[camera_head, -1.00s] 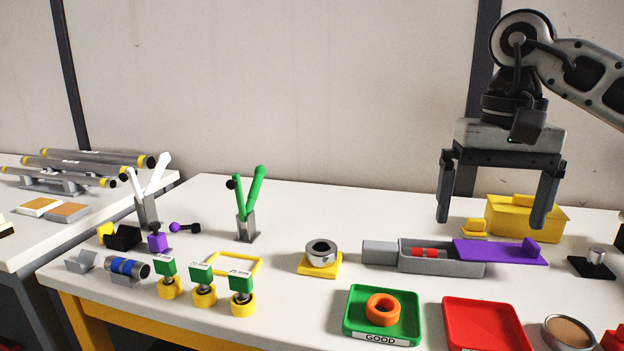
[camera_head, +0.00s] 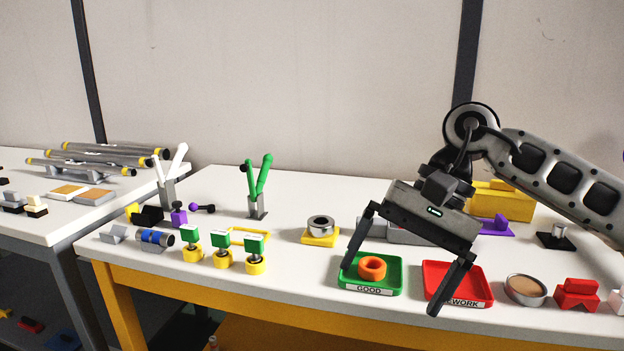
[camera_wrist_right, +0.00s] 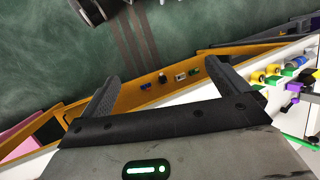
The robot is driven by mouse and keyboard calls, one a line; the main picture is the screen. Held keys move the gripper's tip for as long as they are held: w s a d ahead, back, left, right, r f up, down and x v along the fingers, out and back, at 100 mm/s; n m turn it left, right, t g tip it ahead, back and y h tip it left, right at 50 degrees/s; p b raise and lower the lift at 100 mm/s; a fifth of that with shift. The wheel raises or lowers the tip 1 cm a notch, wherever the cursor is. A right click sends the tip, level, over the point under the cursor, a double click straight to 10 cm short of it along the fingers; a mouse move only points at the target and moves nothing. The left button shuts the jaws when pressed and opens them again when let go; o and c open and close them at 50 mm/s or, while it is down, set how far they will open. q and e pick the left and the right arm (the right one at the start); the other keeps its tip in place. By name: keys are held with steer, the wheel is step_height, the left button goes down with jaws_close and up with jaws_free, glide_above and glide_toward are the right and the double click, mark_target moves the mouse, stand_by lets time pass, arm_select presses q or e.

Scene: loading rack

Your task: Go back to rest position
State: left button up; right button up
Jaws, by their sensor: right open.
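My right gripper (camera_head: 392,288) is open and empty. In the head view it hangs tilted in front of the table, with its fingers crossing the view of the green GOOD tray and the red REWORK tray. In the right wrist view its two fingers (camera_wrist_right: 165,90) are spread wide with nothing between them. They point toward the table's orange front frame and the green floor. My left gripper is not in the head view.
The white table (camera_head: 300,285) carries a green tray (camera_head: 350,288) with an orange ring (camera_head: 372,268), a red tray (camera_head: 470,272), a round tin (camera_head: 526,290), and green-topped yellow pieces (camera_head: 222,250). A second table (camera_head: 45,225) with metal rods stands at left.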

steer(key=s+a+m+g+y, duration=0.2)
steer(key=s+a+m+y, duration=0.2)
steer(key=a+m+y, duration=0.25)
steer(key=s+a+m+g+y, duration=0.1)
steer(key=s+a+m+y, duration=0.2)
steer(key=a+m+y, duration=0.35)
steer(key=w+d+f+n+t+h+p, duration=0.1)
steer(key=w+d+f+n+t+h, duration=0.15)
steer(key=f+n+t, duration=0.55)
steer(key=w+d+f+n+t+h, duration=0.15)
steer(key=d+n+t+h, duration=0.25)
steer(key=n+t, duration=0.55)
steer(key=w+d+f+n+t+h+p, duration=0.1)
steer(key=d+f+n+t+h, duration=0.3)
steer(key=n, duration=0.9)
steer(key=s+d+f+m+g+h, duration=0.2)
steer(key=s+f+m, duration=0.4)
steer(key=f, duration=0.2)
steer(key=s+d+f+m+g+h, duration=0.2)
steer(key=s+d+f+m+g, duration=0.1)
steer(key=s+f+m, duration=0.3)
step_height(320, 180, down, 3)
steer(key=shift+d+r+g, duration=0.1)
steer(key=shift+d+g, duration=0.25)
